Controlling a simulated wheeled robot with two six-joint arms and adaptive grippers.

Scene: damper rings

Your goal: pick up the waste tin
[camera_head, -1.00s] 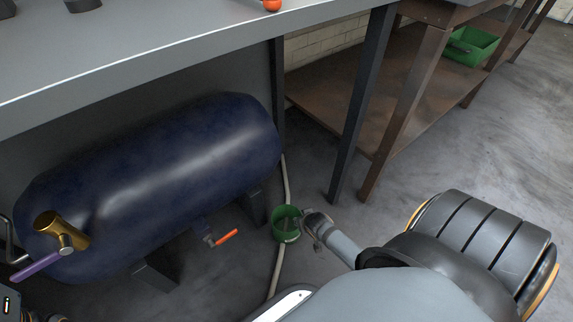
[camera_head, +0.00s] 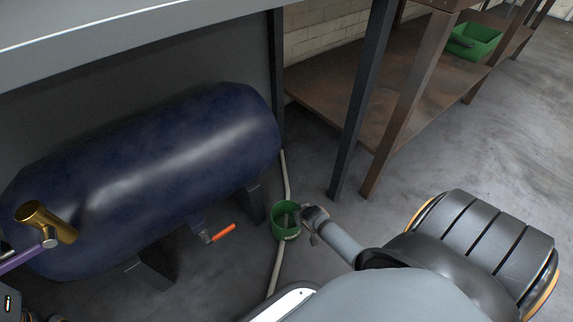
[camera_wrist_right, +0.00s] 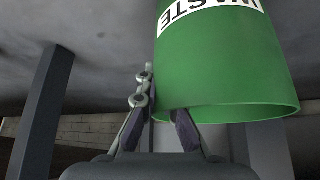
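The waste tin (camera_head: 286,229) is a small green open-topped tin near the right end of the dark blue tank. In the right wrist view it (camera_wrist_right: 225,75) is large and close, its white label with black letters upside down. My right gripper (camera_head: 314,224) is beside the tin's right side in the head view. In the wrist view my right gripper (camera_wrist_right: 160,112) has its fingers apart at the tin's rim. One finger is outside the wall; the other's tip is hidden behind the wall, seemingly inside the tin. I see no clear grip.
The blue tank (camera_head: 160,160) lies under a grey bench (camera_head: 130,45). A pale pipe (camera_head: 277,268) runs behind the tin. A rusty shelf (camera_head: 325,95) carries a green bin (camera_head: 476,42).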

